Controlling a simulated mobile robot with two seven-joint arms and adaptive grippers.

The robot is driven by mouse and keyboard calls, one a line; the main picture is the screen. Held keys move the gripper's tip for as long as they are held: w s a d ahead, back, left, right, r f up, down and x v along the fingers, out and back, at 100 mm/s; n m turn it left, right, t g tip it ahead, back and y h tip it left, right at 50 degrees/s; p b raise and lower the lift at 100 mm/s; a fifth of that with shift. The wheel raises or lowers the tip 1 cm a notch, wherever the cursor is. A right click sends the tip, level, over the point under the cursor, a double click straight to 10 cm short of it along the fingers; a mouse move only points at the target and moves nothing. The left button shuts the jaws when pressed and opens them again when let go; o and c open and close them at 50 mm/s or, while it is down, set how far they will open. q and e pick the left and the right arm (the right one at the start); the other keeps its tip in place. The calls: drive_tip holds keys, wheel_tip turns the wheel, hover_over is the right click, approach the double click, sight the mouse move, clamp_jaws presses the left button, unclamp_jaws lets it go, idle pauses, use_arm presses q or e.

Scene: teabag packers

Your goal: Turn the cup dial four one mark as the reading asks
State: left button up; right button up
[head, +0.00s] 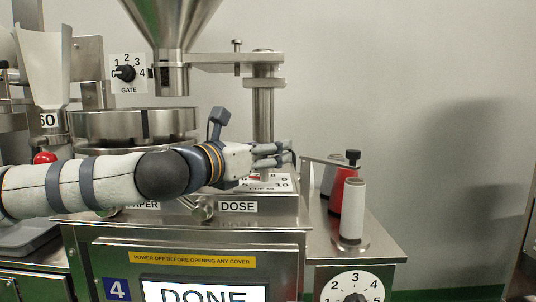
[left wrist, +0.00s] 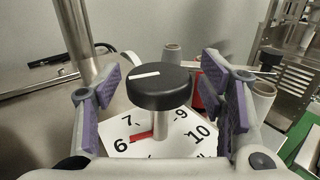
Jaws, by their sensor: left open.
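The cup dial has a black round knob (left wrist: 160,92) with a white line on top, on a metal post above a white number plate (left wrist: 165,148). The numbers 6, 7, 9 and 10 show on the plate, with a red mark close to 6. In the head view, my arm hides most of this plate (head: 262,188) and the knob cannot be made out. My left gripper (head: 285,155) is over the dial. In the left wrist view, the open purple-padded fingers of the left gripper (left wrist: 163,100) stand on both sides of the knob, apart from it. My right gripper is not in view.
A GATE dial (head: 125,73) is at upper left, and another numbered dial (head: 353,297) is low on the right.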

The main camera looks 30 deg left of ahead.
use_arm(q)
drive_tip(key=shift+r, duration=0.15)
drive_tip(key=shift+c, duration=0.5)
drive_tip(key=c, duration=1.1)
drive_tip(key=shift+o, duration=0.2)
